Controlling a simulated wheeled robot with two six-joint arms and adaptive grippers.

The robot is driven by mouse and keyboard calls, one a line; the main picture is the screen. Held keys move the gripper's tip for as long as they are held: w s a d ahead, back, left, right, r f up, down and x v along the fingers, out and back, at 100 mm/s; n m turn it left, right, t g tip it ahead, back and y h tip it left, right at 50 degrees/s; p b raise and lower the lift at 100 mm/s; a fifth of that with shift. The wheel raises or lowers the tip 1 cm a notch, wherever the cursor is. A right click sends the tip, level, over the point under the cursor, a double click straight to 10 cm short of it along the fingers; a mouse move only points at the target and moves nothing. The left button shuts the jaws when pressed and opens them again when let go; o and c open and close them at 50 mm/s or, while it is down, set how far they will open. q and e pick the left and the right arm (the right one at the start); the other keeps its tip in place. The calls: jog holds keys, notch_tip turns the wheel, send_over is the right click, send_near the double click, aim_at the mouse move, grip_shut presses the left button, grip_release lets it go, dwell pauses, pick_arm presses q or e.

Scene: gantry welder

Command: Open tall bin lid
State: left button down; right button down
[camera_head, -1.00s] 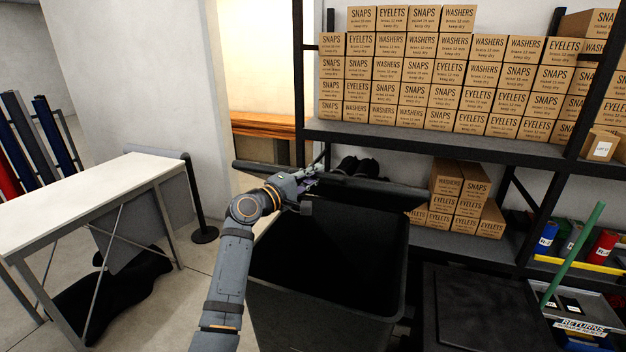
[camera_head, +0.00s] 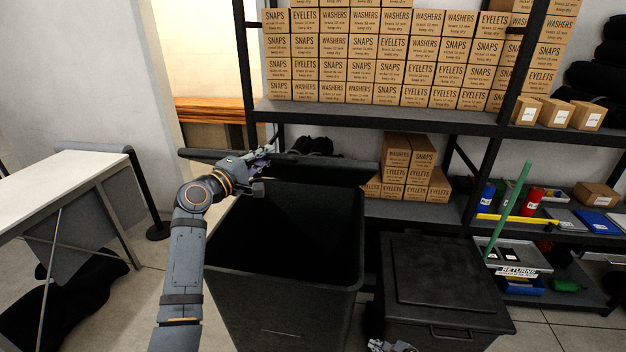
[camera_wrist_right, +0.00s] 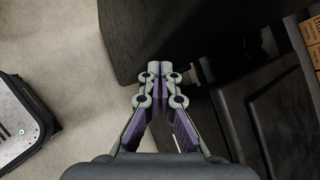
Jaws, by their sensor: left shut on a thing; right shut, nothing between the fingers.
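The tall black bin (camera_head: 285,290) stands in the middle of the head view with its dark inside exposed. Its lid (camera_head: 325,171) is raised at the back and seen nearly edge-on. My left gripper (camera_head: 262,152) is at the lid's upper edge, shut on the lid; the exact contact is hard to make out. My right gripper (camera_head: 392,346) shows at the bottom edge of the head view, in front of the lower black bin. In the right wrist view its fingers (camera_wrist_right: 158,68) are together and empty, close to a dark bin wall (camera_wrist_right: 150,30).
A lower black bin (camera_head: 440,285) with a closed lid stands right of the tall bin. Shelving (camera_head: 400,117) with cartons is behind. A white table (camera_head: 70,185) and a black post (camera_head: 157,230) stand at left. A green pole (camera_head: 508,210) leans at right.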

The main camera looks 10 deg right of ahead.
pick_arm(q)
jog(key=shift+r, duration=0.1)
pick_arm(e)
jog(key=w+r+m+t+y, duration=0.1)
jog(key=w+r+m+t, duration=0.15)
jog(key=w+r, duration=0.4)
jog(key=w+r+m+t+y, duration=0.2)
jog(key=w+r+m, duration=0.15)
jog(key=r, duration=0.55)
jog(key=m+t+y, duration=0.5)
jog(key=m+y, duration=0.1)
jog(key=y, duration=0.3)
send_near(304, 167)
jog(key=x, duration=0.5)
jog(key=shift+w+a+f, duration=0.2)
jog(key=shift+w+a, duration=0.1)
jog(key=shift+w+d+r, duration=0.1)
jog(key=shift+w+r, duration=0.1)
jog(key=shift+r, duration=0.1)
